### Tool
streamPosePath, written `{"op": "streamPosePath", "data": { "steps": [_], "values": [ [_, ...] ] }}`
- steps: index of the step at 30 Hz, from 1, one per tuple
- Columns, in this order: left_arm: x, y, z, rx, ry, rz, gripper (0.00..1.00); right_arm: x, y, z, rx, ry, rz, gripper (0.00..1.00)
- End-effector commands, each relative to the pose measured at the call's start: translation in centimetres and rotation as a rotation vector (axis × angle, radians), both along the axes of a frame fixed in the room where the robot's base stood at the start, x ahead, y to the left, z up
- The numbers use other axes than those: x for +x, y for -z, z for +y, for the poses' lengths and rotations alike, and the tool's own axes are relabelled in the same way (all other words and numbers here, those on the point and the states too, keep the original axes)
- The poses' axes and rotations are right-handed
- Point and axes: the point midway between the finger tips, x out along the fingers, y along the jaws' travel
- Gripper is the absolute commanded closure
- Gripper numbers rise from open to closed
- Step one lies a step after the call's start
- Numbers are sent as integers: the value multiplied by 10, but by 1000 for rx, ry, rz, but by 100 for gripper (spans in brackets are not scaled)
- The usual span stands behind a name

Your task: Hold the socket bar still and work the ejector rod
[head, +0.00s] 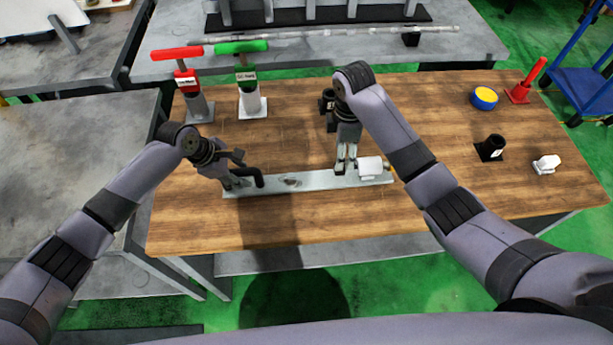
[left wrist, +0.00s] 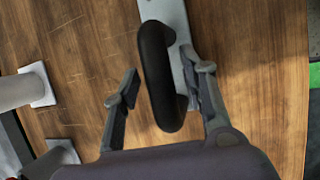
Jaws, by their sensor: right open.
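The socket bar (head: 300,182) is a long flat grey metal bar lying on the wooden table near its front edge. A black rounded handle (left wrist: 158,75) stands at its left end; it also shows in the head view (head: 250,174). My left gripper (left wrist: 165,88) is open around this handle. Its right finger is close beside the handle, and a gap shows at the left finger. My right gripper (head: 346,168) points down, open, over the right part of the bar. A white cylinder (head: 369,167) sits at the bar's right end, beside that gripper. I cannot tell which part is the ejector rod.
Red-handled (head: 187,80) and green-handled (head: 248,80) T-shaped tools stand in holders at the back left. The table between is clear.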

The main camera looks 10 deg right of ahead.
Motion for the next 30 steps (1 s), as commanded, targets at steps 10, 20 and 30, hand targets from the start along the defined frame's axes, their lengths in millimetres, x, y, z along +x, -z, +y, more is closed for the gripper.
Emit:
{"op": "streamPosePath", "data": {
  "steps": [10, 20, 30],
  "values": [
    [0, -1, 0, -1, 1, 0, 56, 0, 0, 0, 0, 0, 0, 50],
    [-9, -49, 21, -1, 1, -3, 56, 0, 0, 0, 0, 0, 0, 50],
    [-20, -101, 42, -1, 0, -1, 56, 0, 0, 0, 0, 0, 0, 50]
  ]
}}
